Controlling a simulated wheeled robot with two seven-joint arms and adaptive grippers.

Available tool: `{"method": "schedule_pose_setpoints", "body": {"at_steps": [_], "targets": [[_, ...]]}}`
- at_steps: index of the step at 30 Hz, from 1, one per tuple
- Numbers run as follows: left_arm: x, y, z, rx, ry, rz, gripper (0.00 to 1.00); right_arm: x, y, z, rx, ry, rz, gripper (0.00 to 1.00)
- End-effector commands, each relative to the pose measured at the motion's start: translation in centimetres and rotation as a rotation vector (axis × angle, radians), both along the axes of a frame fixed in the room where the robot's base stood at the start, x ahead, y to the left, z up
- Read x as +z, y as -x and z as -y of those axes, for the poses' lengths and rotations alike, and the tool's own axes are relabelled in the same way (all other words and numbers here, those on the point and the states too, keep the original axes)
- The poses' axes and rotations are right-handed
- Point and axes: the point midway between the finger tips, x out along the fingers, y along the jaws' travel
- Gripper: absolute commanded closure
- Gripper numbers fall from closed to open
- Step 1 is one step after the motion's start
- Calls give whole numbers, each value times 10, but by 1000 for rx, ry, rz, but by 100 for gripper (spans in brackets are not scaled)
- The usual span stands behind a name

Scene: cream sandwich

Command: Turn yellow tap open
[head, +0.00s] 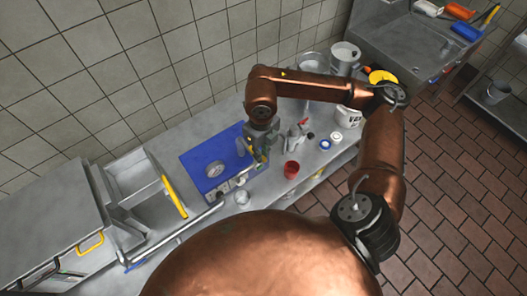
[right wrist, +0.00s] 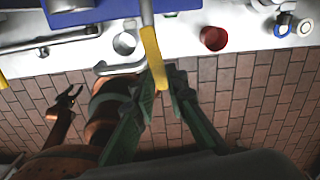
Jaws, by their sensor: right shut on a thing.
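The yellow tap handle (right wrist: 154,55) hangs from a grey stem at the top middle of the right wrist view. My right gripper (right wrist: 163,78) is shut on its lower part, with green fingers on either side. In the head view my right gripper (head: 257,158) is at the right edge of the blue machine (head: 196,162), and the gripper partly hides the tap there. My left gripper (right wrist: 66,97) shows small at the left of the right wrist view, empty, its dark fingers apart, over the tiled floor. It does not show in the head view.
A red cup (head: 291,170) stands on the counter right of the machine. A metal cup (head: 242,197) stands in front of the machine. Bottles, a blue-rimmed jar (head: 325,145) and a white bucket (head: 347,117) stand farther right.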

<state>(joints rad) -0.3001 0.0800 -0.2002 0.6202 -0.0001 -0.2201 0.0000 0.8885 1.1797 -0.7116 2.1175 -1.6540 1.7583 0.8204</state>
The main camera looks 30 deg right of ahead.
Motion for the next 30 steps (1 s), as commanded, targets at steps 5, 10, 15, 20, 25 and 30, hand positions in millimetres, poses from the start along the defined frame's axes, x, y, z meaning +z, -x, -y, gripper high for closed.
{"method": "schedule_pose_setpoints", "body": {"at_steps": [5,10,15,20,25,30], "targets": [[-2,0,0,0,0,0,60,1,-1,-2,-35,-1,4,100],[-2,0,0,0,0,0,60,1,-1,-2,-45,-1,4,100],[-2,0,0,0,0,0,60,1,-1,-2,-45,-1,4,100],[-2,0,0,0,0,0,60,1,-1,-2,-45,-1,4,84],[-2,0,0,0,0,0,60,1,0,-2,-44,-1,3,73],[-2,0,0,0,0,0,60,1,0,-2,-44,0,2,70]]}}
